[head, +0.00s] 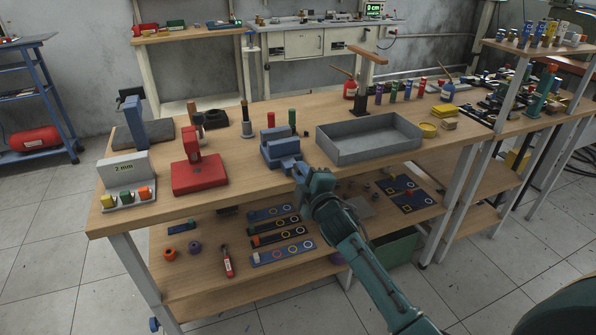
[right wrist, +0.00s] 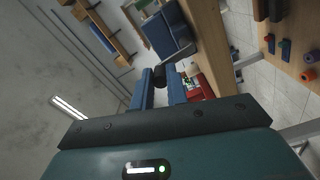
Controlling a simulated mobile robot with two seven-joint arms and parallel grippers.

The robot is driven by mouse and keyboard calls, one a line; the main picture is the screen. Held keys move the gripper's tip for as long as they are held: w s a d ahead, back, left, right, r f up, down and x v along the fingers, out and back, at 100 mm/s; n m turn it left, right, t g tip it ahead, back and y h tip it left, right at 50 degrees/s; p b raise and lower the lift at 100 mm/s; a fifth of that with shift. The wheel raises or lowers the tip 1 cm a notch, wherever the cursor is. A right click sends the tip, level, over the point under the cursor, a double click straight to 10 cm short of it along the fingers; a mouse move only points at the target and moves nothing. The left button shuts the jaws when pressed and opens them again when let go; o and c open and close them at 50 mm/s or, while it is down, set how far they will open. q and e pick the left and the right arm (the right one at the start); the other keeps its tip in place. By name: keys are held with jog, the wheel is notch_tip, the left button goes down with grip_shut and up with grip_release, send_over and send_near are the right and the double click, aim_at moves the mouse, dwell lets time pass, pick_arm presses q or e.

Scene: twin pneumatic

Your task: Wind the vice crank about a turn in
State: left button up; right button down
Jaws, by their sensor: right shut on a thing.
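The blue vice (head: 283,148) stands at the front edge of the bench, left of the grey tray. In the right wrist view the blue vice body (right wrist: 166,36) is just beyond my fingertips. My right gripper (head: 300,172) is at the near side of the vice. In the right wrist view its two blue fingers (right wrist: 161,84) are shut on the black crank handle (right wrist: 159,75). The rest of the crank is mostly hidden by the gripper and too small to make out. My left gripper is in neither view.
A grey metal tray (head: 352,154) sits close right of the vice. The lower shelf (head: 195,287) holds several strips and small parts beneath.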

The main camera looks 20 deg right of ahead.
pick_arm(q)
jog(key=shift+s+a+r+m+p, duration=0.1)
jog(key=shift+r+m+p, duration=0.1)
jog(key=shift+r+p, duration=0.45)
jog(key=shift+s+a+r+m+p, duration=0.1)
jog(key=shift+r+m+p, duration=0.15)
jog(key=shift+p, duration=0.55)
pick_arm(e)
jog(key=shift+w+d+f+m, duration=0.1)
jog(key=shift+d+f+m, duration=0.55)
jog(key=shift+m, duration=1.85)
jog(key=shift+s+d+f+m, duration=0.1)
jog(key=shift+d+f+m, duration=0.5)
jog(key=shift+m, duration=1.9)
jog(key=shift+w+d+f+m, duration=0.2)
jog(key=shift+d+m, duration=0.75)
jog(key=shift+m, duration=1.55)
jog(key=shift+s, duration=0.15)
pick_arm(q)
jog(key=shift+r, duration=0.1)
pick_arm(e)
jog(key=c, duration=1.4)
grip_release()
pick_arm(q)
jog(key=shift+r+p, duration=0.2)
jog(key=shift+p, duration=0.2)
pick_arm(e)
jog(key=s, duration=1.3)
jog(key=shift+s+d, duration=0.1)
jog(key=shift+d, duration=0.15)
